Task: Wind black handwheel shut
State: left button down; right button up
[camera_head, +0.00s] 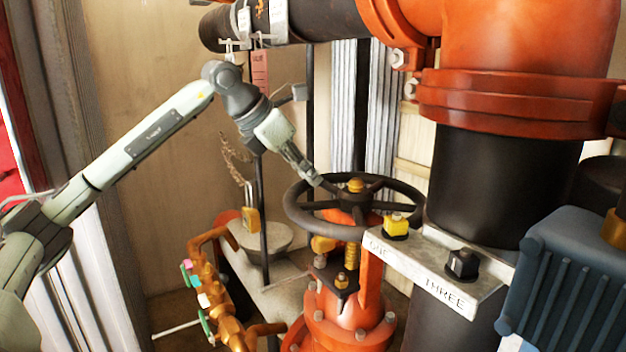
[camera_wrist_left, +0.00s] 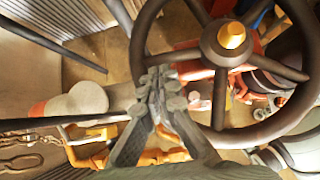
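The black handwheel (camera_head: 355,203) lies roughly level on top of the orange valve, with several spokes and a brass-coloured hub nut (camera_head: 356,185). In the left wrist view the handwheel (camera_wrist_left: 222,90) fills the upper right, its nut (camera_wrist_left: 232,36) facing the camera. My left gripper (camera_head: 314,180) is at the wheel's far left rim. In the left wrist view its fingertips (camera_wrist_left: 162,84) are together, over the place where a spoke meets the rim. They hide that part of the rim; I cannot tell whether they touch it. My right gripper is not in view.
A label plate (camera_head: 425,270) with a yellow knob (camera_head: 396,226) and a black knob (camera_head: 462,264) stands right of the wheel. A thick black pipe (camera_head: 500,185) rises behind it. A blue finned housing (camera_head: 575,280) is at right.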

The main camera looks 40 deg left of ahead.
pick_arm(q)
jog(key=shift+r, duration=0.95)
jog(key=shift+d+r, duration=0.15)
jog(key=shift+r, duration=0.4)
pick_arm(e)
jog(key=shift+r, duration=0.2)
pick_arm(q)
jog(key=shift+s+d, duration=0.1)
